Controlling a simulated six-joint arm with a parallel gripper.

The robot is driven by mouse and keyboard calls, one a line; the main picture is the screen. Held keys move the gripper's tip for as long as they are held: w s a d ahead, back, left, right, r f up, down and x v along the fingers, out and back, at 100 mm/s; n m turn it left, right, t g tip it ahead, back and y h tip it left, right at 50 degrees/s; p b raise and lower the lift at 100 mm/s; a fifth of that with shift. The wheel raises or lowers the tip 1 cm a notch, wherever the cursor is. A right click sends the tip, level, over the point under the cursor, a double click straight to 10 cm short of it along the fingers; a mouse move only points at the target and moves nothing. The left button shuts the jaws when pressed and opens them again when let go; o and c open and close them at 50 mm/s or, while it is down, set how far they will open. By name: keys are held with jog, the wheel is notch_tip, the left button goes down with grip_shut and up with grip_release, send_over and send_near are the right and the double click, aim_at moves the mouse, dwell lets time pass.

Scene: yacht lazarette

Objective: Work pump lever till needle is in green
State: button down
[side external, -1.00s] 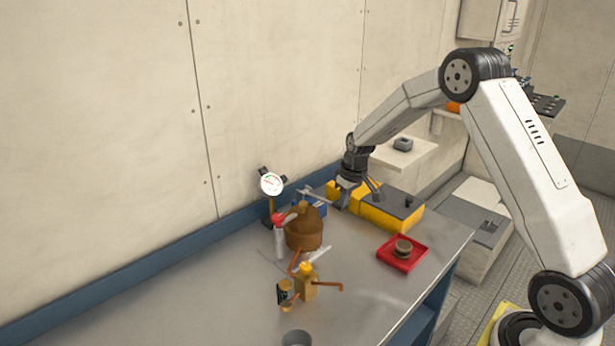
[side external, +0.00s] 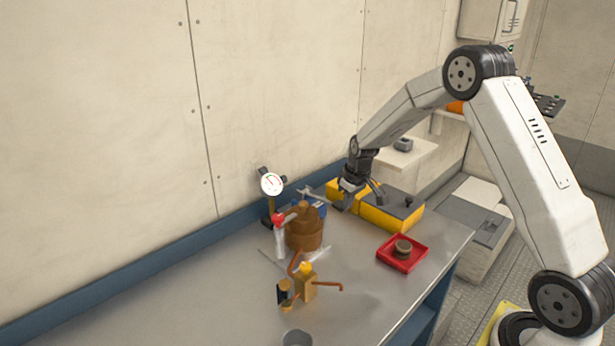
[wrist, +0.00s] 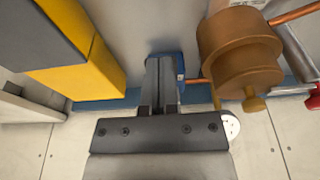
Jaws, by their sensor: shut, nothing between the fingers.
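A round white gauge (side external: 271,184) stands on a post near the wall; its needle and any green band are too small to read. It is partly visible in the wrist view (wrist: 231,126). A brown stepped cylinder (side external: 304,233) stands in front of it, with a blue block (side external: 318,208) behind. A thin grey bar (side external: 315,195) runs above the blue block toward my gripper; I cannot tell whether this is the pump lever. My gripper (wrist: 159,70) is shut and empty, pointing at the blue block, left of the cylinder (wrist: 238,50). Contact with the bar is unclear.
A yellow box with a grey top (side external: 391,211) lies close to my gripper. A red tray (side external: 402,253) holds a brown disc. A red-topped post (side external: 278,222), brass fitting (side external: 306,284) and grey cup (side external: 296,338) stand leftward and nearer. The wall is close behind; the left bench is clear.

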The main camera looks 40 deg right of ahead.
jog(key=s+r, duration=0.6)
jog(key=r, duration=0.4)
jog(key=shift+r, duration=0.2)
dwell(0.6)
jog(key=s+a+f, duration=0.2)
jog(key=s+a, duration=0.6)
jog(key=s+a+f, duration=0.3)
jog(key=s+a, duration=0.4)
jog(key=a, duration=0.1)
jog(key=shift+s+a, duration=0.25)
jog(key=shift+s, duration=0.15)
